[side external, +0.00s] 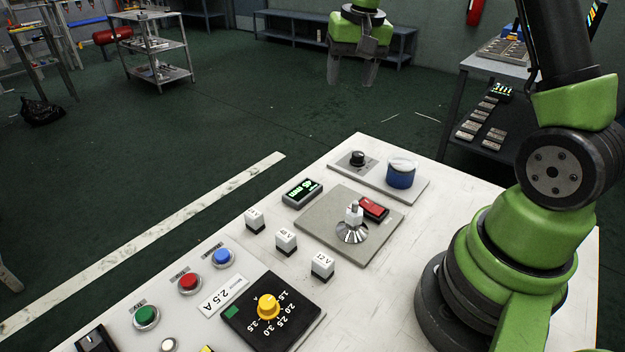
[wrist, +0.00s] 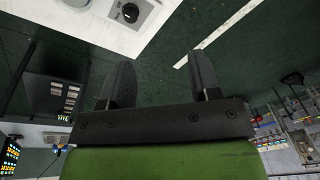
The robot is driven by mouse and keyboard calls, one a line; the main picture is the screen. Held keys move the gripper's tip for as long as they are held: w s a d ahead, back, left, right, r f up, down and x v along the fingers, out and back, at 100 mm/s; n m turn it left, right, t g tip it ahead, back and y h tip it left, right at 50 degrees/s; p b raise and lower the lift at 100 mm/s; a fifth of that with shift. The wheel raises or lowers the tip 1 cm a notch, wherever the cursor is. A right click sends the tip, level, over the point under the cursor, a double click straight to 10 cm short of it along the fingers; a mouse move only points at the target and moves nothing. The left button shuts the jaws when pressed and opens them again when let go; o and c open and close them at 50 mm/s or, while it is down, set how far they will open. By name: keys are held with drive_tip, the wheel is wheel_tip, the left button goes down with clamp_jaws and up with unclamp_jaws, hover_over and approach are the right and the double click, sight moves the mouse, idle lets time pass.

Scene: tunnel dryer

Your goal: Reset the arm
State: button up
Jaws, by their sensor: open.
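My gripper (side external: 351,71) hangs in the air beyond the far edge of the white control panel (side external: 420,285), with its fingers pointing down. In the wrist view my gripper (wrist: 156,85) shows two dark fingers spread apart with nothing between them. The gripper is open and empty, clear of the panel and touching nothing. The green arm stands on the right side of the panel in the side view.
The panel carries a yellow knob (side external: 268,307), red (side external: 189,284), blue (side external: 222,257) and green (side external: 146,317) buttons, several white switches, a display (side external: 302,193), a red rocker (side external: 374,208) and a blue jar (side external: 401,174). A shelf cart (side external: 150,50) stands far left. Floor below the gripper is clear.

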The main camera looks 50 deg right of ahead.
drive_tip(key=s+a+r+n+t, duration=0.2)
drive_tip(key=s+a+r+t, duration=0.1)
drive_tip(key=s+a+r, duration=0.65)
drive_tip(key=s+a+n+t+y, duration=0.2)
drive_tip(key=s+a, duration=0.4)
drive_tip(key=s, duration=0.3)
drive_tip(key=shift+s+a+f, duration=0.2)
drive_tip(key=shift+a+f, duration=0.05)
drive_tip(key=shift+f, duration=0.1)
